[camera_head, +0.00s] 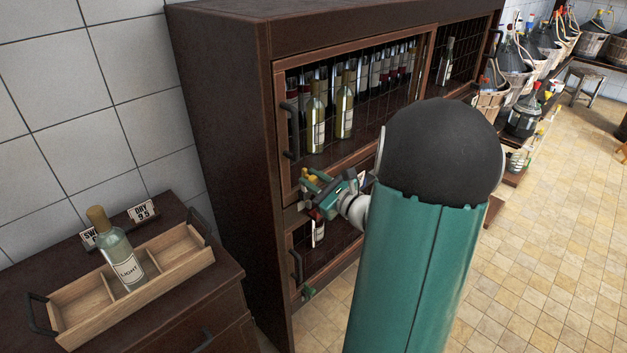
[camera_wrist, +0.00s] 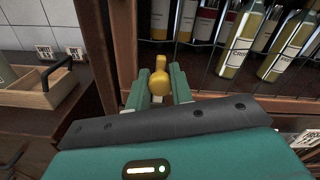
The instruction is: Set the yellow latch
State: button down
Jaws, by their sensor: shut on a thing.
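The yellow latch (camera_wrist: 160,78) sits on the frame of the dark wooden cabinet, at the edge below the bottle shelf. In the wrist view my gripper (camera_wrist: 160,92) has its green fingers on either side of the latch's lower part, shut on it. In the head view my gripper (camera_head: 316,183) is at the cabinet front, below the upper mesh door (camera_head: 355,120); the latch (camera_head: 309,173) shows only as a small yellow spot there.
A wooden tray (camera_head: 75,311) with a pale bottle labelled LIGHT (camera_head: 122,258) stands on the low cabinet at left. Upright bottles (camera_head: 343,110) stand behind the mesh. A lower door (camera_head: 331,262) is beneath my gripper. Tiled floor (camera_head: 560,220) is clear at right.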

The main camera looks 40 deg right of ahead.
jog(key=shift+f, duration=1.45)
jog(key=shift+s, duration=0.1)
jog(key=c, duration=1.2)
grip_release()
jog(key=shift+c, duration=0.2)
jog(key=s, duration=1.3)
jog(key=shift+s+d, duration=0.2)
jog(key=shift+s, duration=0.15)
